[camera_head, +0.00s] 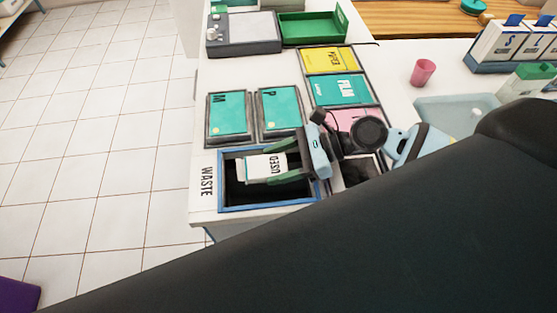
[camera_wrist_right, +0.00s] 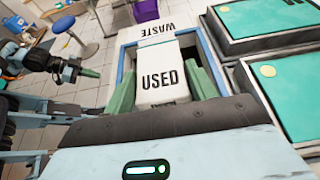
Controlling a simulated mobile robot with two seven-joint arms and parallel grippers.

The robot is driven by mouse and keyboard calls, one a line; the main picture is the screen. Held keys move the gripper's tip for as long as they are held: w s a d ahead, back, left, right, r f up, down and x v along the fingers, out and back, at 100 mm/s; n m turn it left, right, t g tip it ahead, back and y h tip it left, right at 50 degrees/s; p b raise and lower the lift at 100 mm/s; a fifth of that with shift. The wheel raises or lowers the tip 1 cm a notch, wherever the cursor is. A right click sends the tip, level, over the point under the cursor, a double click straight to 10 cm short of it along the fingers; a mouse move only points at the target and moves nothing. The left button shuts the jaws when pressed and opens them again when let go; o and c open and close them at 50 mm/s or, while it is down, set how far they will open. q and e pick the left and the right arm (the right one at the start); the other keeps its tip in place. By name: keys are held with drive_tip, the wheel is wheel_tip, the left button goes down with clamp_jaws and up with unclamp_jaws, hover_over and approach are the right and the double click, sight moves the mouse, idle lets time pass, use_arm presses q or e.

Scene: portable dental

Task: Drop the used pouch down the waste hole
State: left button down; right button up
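The used pouch (camera_head: 262,167) is a white packet marked USED. It also shows in the right wrist view (camera_wrist_right: 160,75). My right gripper (camera_head: 282,163) has its green fingers on either side of the pouch and holds it over the waste hole (camera_head: 233,191), a dark opening with a blue rim beside the word WASTE. The pouch and fingers cover part of the hole; the pouch's height above it is hard to judge. My left gripper (camera_wrist_right: 88,72) shows small at the left of the right wrist view, away from the counter; its finger gap is unclear.
Teal-lidded boxes (camera_head: 229,115) stand just behind the hole. A pink cup (camera_head: 423,72) stands farther right. Tiled floor lies left of the counter.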

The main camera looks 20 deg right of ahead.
drive_tip(key=o, duration=0.5)
drive_tip(key=v, duration=0.7)
drive_tip(key=shift+s+d+b, duration=0.2)
drive_tip(key=shift+d+b, duration=0.1)
drive_tip(key=shift+b, duration=0.1)
use_arm(q)
drive_tip(key=shift+s+f, duration=0.4)
drive_tip(key=shift+f, duration=0.15)
use_arm(e)
drive_tip(key=shift+r, duration=0.1)
